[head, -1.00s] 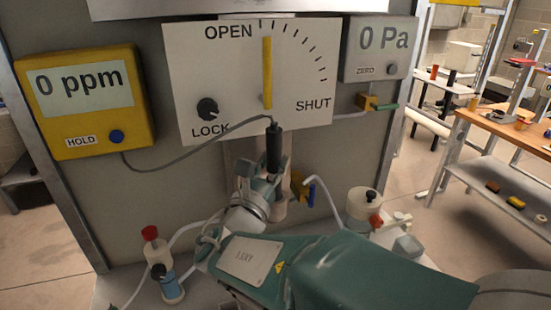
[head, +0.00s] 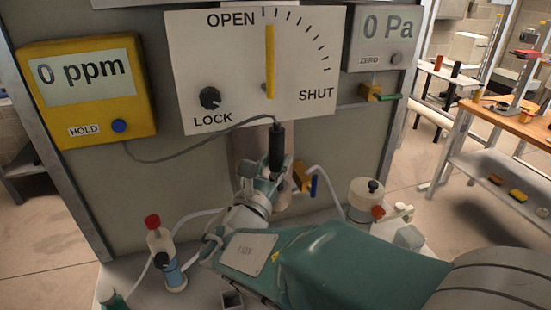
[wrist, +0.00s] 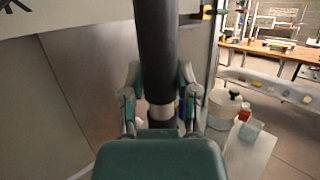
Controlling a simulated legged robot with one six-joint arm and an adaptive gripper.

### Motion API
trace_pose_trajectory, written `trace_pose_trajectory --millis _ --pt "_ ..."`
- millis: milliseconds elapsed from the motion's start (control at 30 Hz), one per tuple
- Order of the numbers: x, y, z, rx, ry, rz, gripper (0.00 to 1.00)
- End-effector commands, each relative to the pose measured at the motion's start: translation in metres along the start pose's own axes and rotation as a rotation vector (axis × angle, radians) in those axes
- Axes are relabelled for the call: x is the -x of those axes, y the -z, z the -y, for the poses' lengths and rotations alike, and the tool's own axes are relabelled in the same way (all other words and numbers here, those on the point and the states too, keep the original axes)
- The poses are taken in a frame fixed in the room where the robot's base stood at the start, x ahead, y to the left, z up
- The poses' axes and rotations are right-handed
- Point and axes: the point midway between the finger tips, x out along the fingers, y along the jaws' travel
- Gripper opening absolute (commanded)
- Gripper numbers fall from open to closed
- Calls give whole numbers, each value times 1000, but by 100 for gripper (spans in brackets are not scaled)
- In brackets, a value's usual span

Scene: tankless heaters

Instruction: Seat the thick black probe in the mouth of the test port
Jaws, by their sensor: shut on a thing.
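The thick black probe (head: 276,147) stands upright in front of the grey panel, with a grey cable running from its top to the yellow 0 ppm meter (head: 88,92). My gripper (head: 273,176) is shut on the probe's lower part. In the wrist view the probe (wrist: 157,60) rises between the two fingers of my gripper (wrist: 160,107), and a pale metallic section shows at its lower end. I cannot pick out the mouth of the test port; the area below the probe is hidden behind my gripper and arm.
A dial plate with a yellow pointer (head: 270,62) is behind the probe. A valve with a blue handle (head: 314,186) is just right of my gripper. A grey 0 Pa gauge (head: 384,38) hangs upper right.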

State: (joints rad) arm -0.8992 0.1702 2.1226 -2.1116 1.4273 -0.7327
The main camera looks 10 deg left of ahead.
Motion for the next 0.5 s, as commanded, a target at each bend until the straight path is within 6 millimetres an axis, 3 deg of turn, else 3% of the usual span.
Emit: trace_pose_trajectory --millis 500 --pt "3 11 0 0 0 0 0"
